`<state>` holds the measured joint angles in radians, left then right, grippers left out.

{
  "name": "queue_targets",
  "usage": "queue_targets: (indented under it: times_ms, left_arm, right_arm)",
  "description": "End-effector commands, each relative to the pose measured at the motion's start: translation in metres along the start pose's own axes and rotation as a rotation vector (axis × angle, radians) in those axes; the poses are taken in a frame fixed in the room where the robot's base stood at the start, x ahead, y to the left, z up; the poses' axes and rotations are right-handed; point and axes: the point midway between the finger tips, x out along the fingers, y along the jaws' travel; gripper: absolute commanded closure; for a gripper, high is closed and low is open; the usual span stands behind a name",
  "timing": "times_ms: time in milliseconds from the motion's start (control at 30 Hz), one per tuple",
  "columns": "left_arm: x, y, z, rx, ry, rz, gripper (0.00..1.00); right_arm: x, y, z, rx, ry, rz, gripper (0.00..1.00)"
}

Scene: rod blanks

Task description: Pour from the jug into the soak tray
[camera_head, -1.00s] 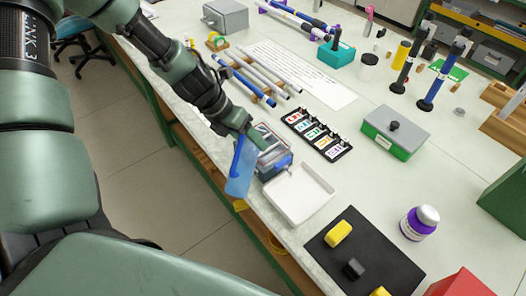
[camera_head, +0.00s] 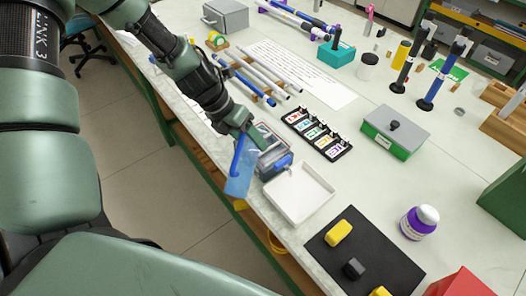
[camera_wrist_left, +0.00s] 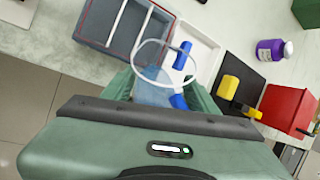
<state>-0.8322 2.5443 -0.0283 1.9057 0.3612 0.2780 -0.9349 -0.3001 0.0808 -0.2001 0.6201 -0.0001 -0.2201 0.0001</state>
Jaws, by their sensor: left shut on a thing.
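The jug (camera_head: 241,176) is translucent blue and hangs in my left gripper (camera_head: 252,147), beyond the near table edge in the head view. In the left wrist view the jug (camera_wrist_left: 152,88) shows a pale round rim and blue parts, with my fingers partly hidden behind it. The soak tray (camera_head: 325,196) is white, shallow and looks empty; it lies on the table to the right of the jug. Its white edge also shows in the left wrist view (camera_wrist_left: 207,52). I cannot make out any liquid. My right gripper is in neither view.
A grey compartment box (camera_wrist_left: 90,58) stands close beside the jug and the tray. A black mat (camera_head: 335,263) with yellow blocks lies right of the tray. A label rack (camera_head: 318,133) and a green-based box (camera_head: 395,132) stand behind.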

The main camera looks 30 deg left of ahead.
Motion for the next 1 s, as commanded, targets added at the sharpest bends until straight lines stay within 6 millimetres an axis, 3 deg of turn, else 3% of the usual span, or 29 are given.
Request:
queue_targets:
  times_ms: [400, 1000]
  left_arm:
    - [0.002, 0.001, 0.001, -0.02, 0.046, -0.009, 1.0]
    - [0.004, 0.002, 0.001, -0.026, 0.058, -0.011, 1.0]
  right_arm:
    - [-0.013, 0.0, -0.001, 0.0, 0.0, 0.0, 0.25]
    - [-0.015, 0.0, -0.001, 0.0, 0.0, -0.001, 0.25]
